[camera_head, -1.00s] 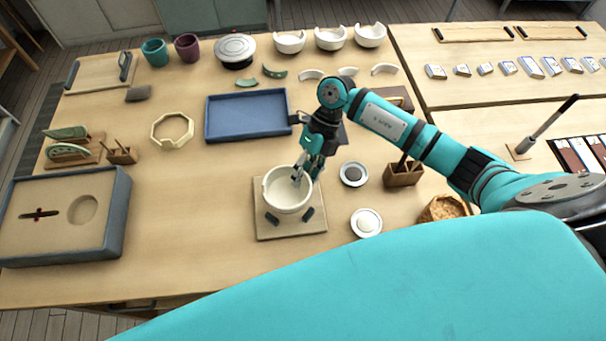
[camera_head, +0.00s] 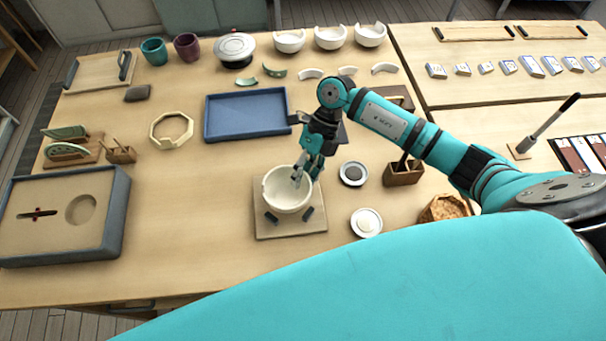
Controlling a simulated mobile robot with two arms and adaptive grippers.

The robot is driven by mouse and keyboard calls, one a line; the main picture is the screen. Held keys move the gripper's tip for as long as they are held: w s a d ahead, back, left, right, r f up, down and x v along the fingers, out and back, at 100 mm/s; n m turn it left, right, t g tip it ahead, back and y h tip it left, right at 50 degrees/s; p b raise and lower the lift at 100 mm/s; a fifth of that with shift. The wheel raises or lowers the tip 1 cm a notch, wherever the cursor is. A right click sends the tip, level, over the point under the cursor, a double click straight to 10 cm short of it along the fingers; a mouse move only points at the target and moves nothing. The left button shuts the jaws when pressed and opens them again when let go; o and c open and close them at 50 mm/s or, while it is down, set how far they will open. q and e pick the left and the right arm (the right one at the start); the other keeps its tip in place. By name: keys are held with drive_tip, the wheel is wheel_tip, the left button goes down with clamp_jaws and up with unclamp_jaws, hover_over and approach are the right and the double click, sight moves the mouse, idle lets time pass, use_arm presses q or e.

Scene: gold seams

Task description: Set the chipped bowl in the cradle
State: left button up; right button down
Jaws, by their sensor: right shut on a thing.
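The white chipped bowl (camera_head: 284,194) sits upright at the cradle (camera_head: 290,226), a pale square board with dark pads that show in front of the bowl. Whether the bowl rests fully on the pads is hard to tell. My right gripper (camera_head: 299,178) is shut on the bowl's far right rim, reaching down from behind. The fingertips are partly hidden by the rim. My left gripper is not in view.
A blue tray (camera_head: 247,116) lies behind the cradle. Two small white dishes (camera_head: 366,222) and a wooden holder (camera_head: 403,174) stand to the right. More chipped white bowls (camera_head: 330,38) stand at the back.

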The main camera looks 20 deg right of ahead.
drive_tip(key=shift+f+b, duration=0.35)
drive_tip(key=shift+f, duration=0.1)
idle(1.1)
drive_tip(key=shift+r, duration=0.15)
drive_tip(key=shift+r+p, duration=1.7)
drive_tip(key=shift+r, duration=0.55)
drive_tip(key=shift+f, duration=0.1)
drive_tip(key=shift+f+b, duration=1.1)
drive_tip(key=shift+f, duration=0.1)
drive_tip(key=shift+f+b, duration=1.05)
drive_tip(key=shift+b, duration=0.05)
idle(1.2)
drive_tip(key=c, duration=1.1)
unclamp_jaws()
